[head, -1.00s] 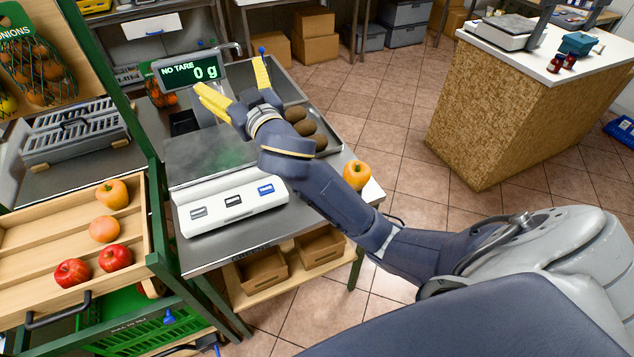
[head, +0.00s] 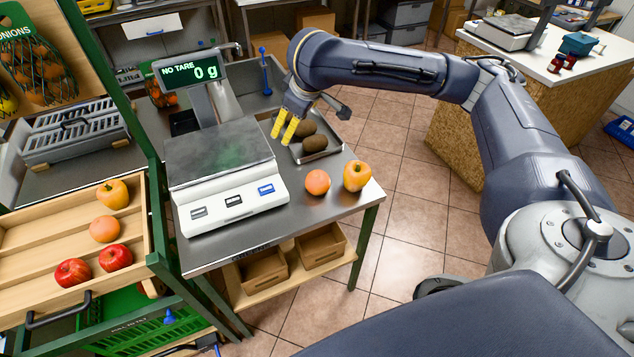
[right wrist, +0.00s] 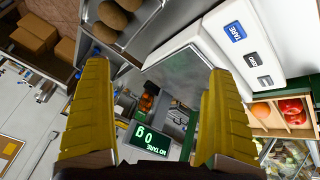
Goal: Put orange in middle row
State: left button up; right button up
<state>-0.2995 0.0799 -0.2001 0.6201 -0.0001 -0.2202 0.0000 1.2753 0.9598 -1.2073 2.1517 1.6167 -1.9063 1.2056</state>
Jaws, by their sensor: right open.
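An orange (head: 317,182) rests on the steel table's front right, beside a yellow-orange pepper (head: 357,176). The wooden crate (head: 30,263) at the left has slatted rows. Its middle row holds another orange (head: 104,229); a yellow-orange pepper (head: 112,194) lies in the row behind, and two red apples (head: 115,258) lie in the front row. My right gripper (head: 284,131) has yellow fingers and is above the table, right of the scale and apart from the loose orange. In the right wrist view the gripper (right wrist: 156,110) is open and empty. My left gripper is out of view.
A scale (head: 232,188) reading 0 g, with an empty pan, stands between the crate and the loose orange. A metal tray (head: 325,154) with brown, potato-like produce lies behind the orange. A green post (head: 157,225) rises beside the crate. The table's right edge is close to the pepper.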

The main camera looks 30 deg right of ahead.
aim_at(318, 182)
jog(key=s+d+f+m+g, duration=0.1)
jog(key=s+d+f+g, duration=0.1)
jog(key=s+f+g, duration=0.4)
jog(key=shift+t+h, duration=0.3)
jog(key=shift+t, duration=0.5)
jog(key=shift+w+d+f, duration=0.2)
jog(key=shift+d+f, duration=0.05)
jog(key=shift+f, duration=2.45)
jog(key=shift+w+d+f, duration=0.2)
jog(key=shift+d+f, duration=0.05)
jog(key=shift+f, duration=2.45)
jog(key=shift+w+d+f, duration=0.2)
jog(key=shift+d+f, duration=0.05)
jog(key=shift+f, duration=2.45)
jog(key=c, duration=1.5)
jog(key=shift+c, duration=0.6)
jog(key=shift+r, duration=0.15)
